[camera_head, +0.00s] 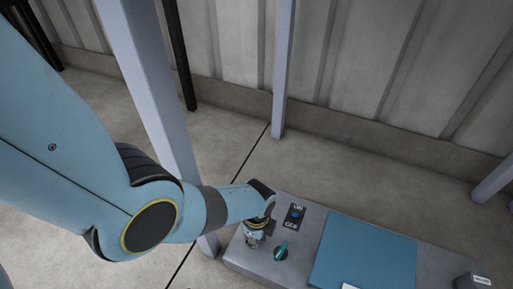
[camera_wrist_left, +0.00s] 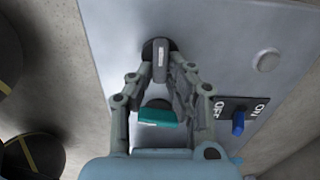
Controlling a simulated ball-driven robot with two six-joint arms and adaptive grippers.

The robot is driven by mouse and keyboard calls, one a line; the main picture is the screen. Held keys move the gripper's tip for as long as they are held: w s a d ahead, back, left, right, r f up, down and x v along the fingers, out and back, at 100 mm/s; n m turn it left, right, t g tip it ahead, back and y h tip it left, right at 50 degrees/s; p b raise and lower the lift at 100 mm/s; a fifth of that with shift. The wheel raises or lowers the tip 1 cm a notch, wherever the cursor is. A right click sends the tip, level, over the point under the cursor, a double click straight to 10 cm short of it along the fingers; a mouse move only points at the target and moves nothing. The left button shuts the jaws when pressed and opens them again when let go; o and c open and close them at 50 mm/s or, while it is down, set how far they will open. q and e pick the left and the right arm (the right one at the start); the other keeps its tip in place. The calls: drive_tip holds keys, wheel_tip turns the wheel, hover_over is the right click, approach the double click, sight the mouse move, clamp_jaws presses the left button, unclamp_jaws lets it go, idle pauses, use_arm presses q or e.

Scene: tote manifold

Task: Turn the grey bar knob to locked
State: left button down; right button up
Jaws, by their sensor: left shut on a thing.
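The grey bar knob (camera_wrist_left: 161,62) sits on a dark round base on the grey panel, seen at the top middle of the left wrist view. It has a pale mark along its bar. My left gripper (camera_wrist_left: 162,80) is shut on it, with one finger on each side of the bar. In the head view my left gripper (camera_head: 256,236) reaches down to the panel's left end, and the knob is hidden there. Any lettering for the locked position cannot be made out. My right gripper is in neither view.
A teal knob (camera_head: 281,250) stands close beside the gripper, and shows below the fingers in the wrist view (camera_wrist_left: 158,117). A blue switch (camera_head: 295,214) on a black ON/OFF plate is nearby. A blue plate (camera_head: 362,254) lies further right on the panel. Upright posts (camera_head: 284,70) stand around.

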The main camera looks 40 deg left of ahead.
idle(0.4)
use_arm(q)
drive_tip(key=c, duration=1.3)
unclamp_jaws()
wheel_tip(320, 180, up, 12)
